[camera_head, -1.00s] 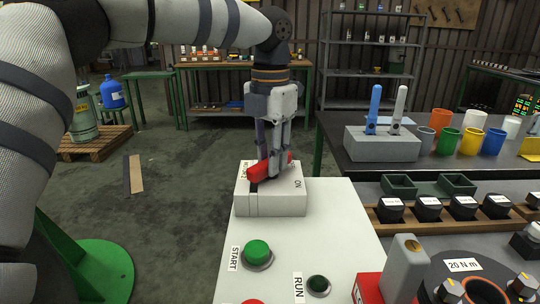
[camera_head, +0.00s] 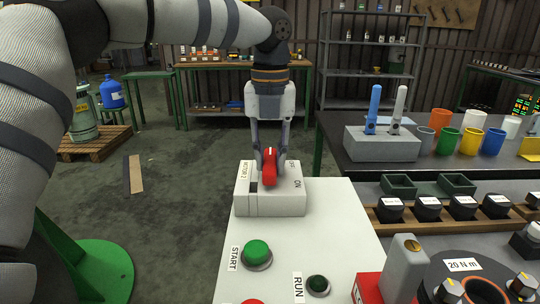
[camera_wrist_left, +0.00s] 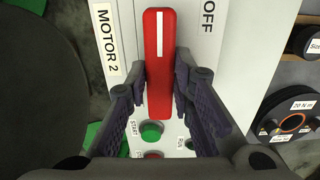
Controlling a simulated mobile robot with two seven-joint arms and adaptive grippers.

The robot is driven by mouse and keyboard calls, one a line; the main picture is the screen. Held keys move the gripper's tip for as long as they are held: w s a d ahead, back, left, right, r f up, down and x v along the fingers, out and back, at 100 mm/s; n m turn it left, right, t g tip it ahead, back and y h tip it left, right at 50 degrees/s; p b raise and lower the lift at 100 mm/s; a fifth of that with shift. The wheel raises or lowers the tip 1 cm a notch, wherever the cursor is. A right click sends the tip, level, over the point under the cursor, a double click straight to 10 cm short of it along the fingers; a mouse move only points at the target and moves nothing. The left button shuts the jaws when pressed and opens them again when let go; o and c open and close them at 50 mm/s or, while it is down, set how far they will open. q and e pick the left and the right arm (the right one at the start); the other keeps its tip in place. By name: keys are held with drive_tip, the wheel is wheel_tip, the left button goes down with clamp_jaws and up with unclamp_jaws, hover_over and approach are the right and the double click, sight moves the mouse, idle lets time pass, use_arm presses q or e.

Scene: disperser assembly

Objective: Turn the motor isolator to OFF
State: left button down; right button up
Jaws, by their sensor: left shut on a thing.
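The motor isolator is a white box (camera_head: 282,206) on the white panel in the head view, with a MOTOR 2 label and a red handle (camera_head: 269,172). An ON label shows on the box's right side; a partly hidden label stands behind it. In the left wrist view the red handle (camera_wrist_left: 160,40) has a white line running up the picture. The OFF label (camera_wrist_left: 209,16) is at its upper right. My left gripper (camera_head: 269,158) points down and is shut on the handle, one finger on each side. My right gripper is not in view.
The panel (camera_head: 322,222) holds a green START button (camera_head: 257,252), a dark RUN lamp (camera_head: 318,284) and a red button at the bottom edge. A grey block with a red base (camera_head: 404,268) stands at right. Open floor lies left of the panel.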

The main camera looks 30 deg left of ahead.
sight(270, 159)
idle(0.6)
use_arm(q)
drive_tip(key=c, duration=1.4)
unclamp_jaws()
drive_tip(key=shift+r, duration=0.15)
wheel_tip(270, 159, up, 12)
